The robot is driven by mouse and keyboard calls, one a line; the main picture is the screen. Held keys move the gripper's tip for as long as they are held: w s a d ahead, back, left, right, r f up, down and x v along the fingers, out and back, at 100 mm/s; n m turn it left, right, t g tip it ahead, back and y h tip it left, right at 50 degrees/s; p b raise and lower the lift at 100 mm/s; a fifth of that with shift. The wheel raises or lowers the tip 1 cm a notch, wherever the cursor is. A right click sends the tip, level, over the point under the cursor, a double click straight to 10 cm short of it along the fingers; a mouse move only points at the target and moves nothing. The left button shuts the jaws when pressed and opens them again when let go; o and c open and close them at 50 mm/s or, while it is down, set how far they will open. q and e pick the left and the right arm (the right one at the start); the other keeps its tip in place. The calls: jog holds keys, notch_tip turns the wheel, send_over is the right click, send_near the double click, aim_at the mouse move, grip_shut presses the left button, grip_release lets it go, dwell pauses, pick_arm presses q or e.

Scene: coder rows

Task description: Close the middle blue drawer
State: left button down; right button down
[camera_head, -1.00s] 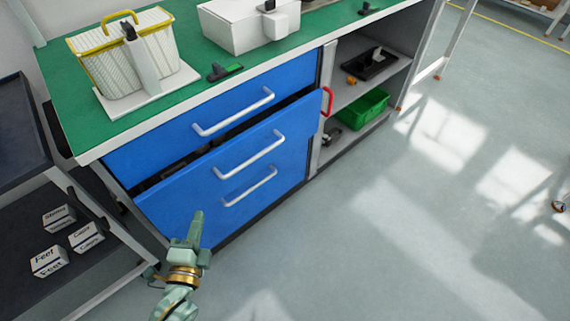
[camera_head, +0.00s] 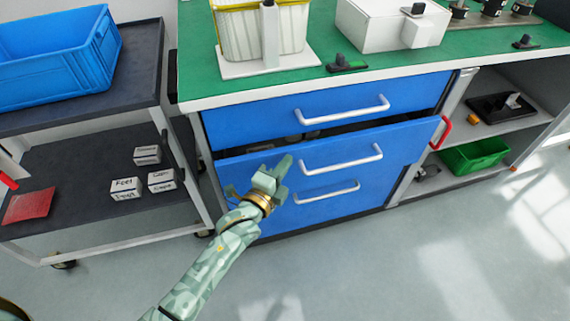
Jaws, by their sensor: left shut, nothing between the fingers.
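The blue drawer unit stands under the green-topped bench. The middle blue drawer (camera_head: 395,146) is pulled out, with a dark gap above its front and a few things dimly visible inside. Its white handle (camera_head: 343,158) is free. The top drawer (camera_head: 240,124) looks shut. The lower handle (camera_head: 327,192) shows below the middle one; the line between the two fronts is hard to see. My left gripper (camera_head: 280,168) is shut and empty, in front of the left part of the middle drawer front; I cannot tell if it touches. My right gripper is not in view.
The green bench top (camera_head: 310,82) carries a basket (camera_head: 240,38) and a white box (camera_head: 375,25). A dark cart (camera_head: 75,160) with a blue crate (camera_head: 50,65) stands left. Open shelves with a green bin (camera_head: 474,155) are right. The floor in front is clear.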

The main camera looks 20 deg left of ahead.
pick_arm(q)
jog(key=shift+w+a, duration=0.15)
jog(key=shift+w, duration=0.1)
